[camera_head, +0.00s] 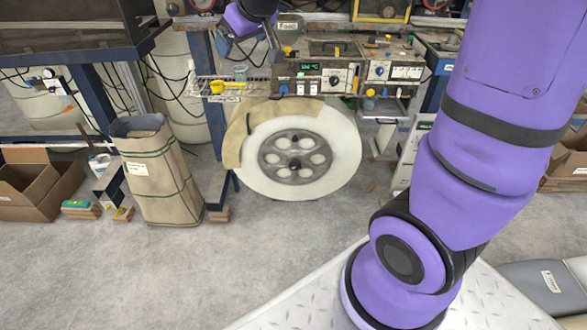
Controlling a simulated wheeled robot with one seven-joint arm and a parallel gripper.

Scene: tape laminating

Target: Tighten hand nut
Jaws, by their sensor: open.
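A large white reel (335,140) with a grey spoked hub (270,160) hangs upright below the machine. A dark knob, which looks like the hand nut (295,164), sits at the hub's centre. A tan strip (234,142) lies along the reel's upper left rim. My gripper (249,50) is at the top of the view, above and left of the reel, in front of the machine. It is open, appears empty and is well apart from the knob. Part of my gripper and wrist is cut off by the top edge.
A control panel (310,84) with knobs runs above the reel. A tall brown paper sack (160,175) stands to the left, and an open cardboard box (35,185) is at far left. My purple arm covers much of the right side. The grey floor before the reel is clear.

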